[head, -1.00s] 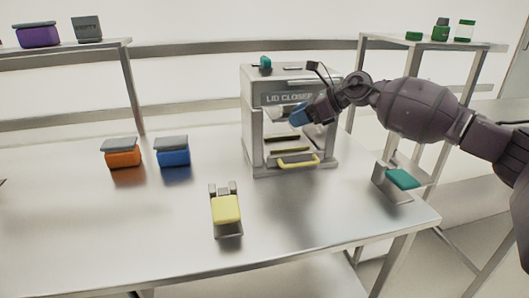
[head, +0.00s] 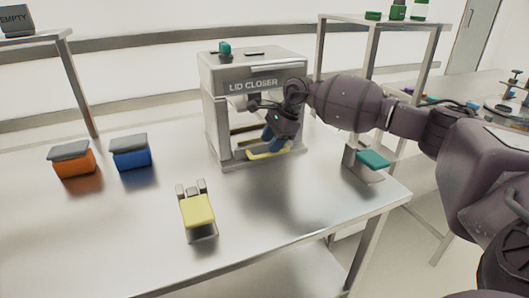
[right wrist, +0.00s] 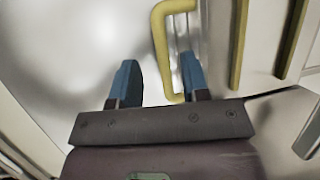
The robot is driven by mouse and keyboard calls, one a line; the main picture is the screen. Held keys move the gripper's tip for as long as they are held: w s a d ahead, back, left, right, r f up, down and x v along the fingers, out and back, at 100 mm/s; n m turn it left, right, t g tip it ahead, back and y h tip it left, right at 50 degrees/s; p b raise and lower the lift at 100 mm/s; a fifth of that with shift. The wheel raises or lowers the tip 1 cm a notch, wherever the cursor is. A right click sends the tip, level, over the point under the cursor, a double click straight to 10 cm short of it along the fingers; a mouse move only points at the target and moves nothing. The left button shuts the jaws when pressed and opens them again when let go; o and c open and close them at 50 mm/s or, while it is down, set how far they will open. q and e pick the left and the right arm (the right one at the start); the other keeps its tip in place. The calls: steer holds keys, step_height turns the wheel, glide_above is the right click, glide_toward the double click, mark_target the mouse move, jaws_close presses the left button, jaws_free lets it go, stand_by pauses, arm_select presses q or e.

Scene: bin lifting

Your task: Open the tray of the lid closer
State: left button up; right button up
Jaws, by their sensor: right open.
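The lid closer (head: 252,84) is a grey metal machine at the back of the table in the head view. Its tray has a yellow handle (head: 280,152) low at the front; the tray looks to be inside the machine. My right gripper (head: 269,143) is down at this handle, its blue fingers partly hiding it. In the right wrist view, my right gripper (right wrist: 160,76) is open. The yellow handle (right wrist: 159,38) shows between its two fingers, closer to the right one; I cannot tell whether they touch. My left gripper is out of view.
An orange box (head: 75,165) and a blue box (head: 132,156) with grey lids stand at the left. A yellow lid on a stand (head: 197,210) is at the front; a teal lid on a stand (head: 372,160) is at the right. Bare table lies before the machine.

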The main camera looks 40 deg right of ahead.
mark_target(264, 154)
steer(key=shift+x, duration=2.1)
jaws_close()
